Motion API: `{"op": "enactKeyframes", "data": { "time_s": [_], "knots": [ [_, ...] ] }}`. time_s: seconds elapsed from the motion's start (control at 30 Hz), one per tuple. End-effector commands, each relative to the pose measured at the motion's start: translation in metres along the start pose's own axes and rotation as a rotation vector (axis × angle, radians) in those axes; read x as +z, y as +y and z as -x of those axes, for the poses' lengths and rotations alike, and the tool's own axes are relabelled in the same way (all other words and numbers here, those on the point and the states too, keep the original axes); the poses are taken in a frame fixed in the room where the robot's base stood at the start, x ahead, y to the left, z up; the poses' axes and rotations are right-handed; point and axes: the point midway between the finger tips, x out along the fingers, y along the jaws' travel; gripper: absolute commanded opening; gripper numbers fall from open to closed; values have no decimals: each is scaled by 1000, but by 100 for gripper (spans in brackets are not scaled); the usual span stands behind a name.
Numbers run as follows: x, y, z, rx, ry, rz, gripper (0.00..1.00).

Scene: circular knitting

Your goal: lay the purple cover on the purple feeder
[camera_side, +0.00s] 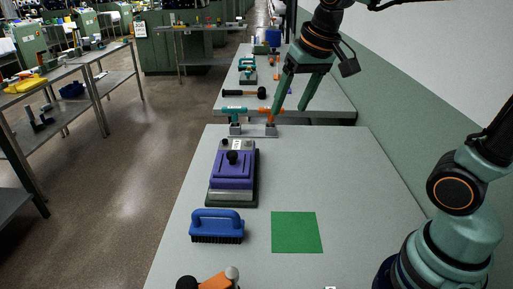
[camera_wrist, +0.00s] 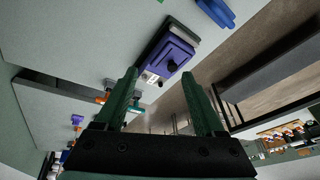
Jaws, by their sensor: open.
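The purple feeder (camera_side: 216,182) stands on a dark base on the near table; it also shows in the wrist view (camera_wrist: 156,49). A smaller purple plate with a black knob, seemingly the purple cover (camera_side: 238,168), lies on top of it, roughly level; it shows in the wrist view too (camera_wrist: 178,52). My gripper (camera_side: 289,110) is open and empty, raised over the table's far end, behind and to the right of the feeder. In the wrist view its fingers (camera_wrist: 162,78) are spread apart, with the feeder beyond them.
A small rack (camera_side: 253,131) with a teal and an orange tool stands close to my gripper. A blue brush (camera_side: 217,226), a flat green square (camera_side: 297,232) and an orange-and-black tool (camera_side: 210,281) lie nearer. The table right of the feeder is clear.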

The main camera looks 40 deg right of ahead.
Motion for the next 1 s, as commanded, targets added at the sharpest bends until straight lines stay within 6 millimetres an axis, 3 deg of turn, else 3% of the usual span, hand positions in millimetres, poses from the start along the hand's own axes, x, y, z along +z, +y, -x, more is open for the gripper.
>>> {"op": "enactKeyframes", "data": {
  "time_s": [0.13, 0.33, 1.0],
  "knots": [
    [38, 14, 1, -12, 67, 128, 71],
    [68, 25, -8, -14, 123, 244, 71],
    [76, 28, -12, -13, 136, 276, 71]
  ]
}}
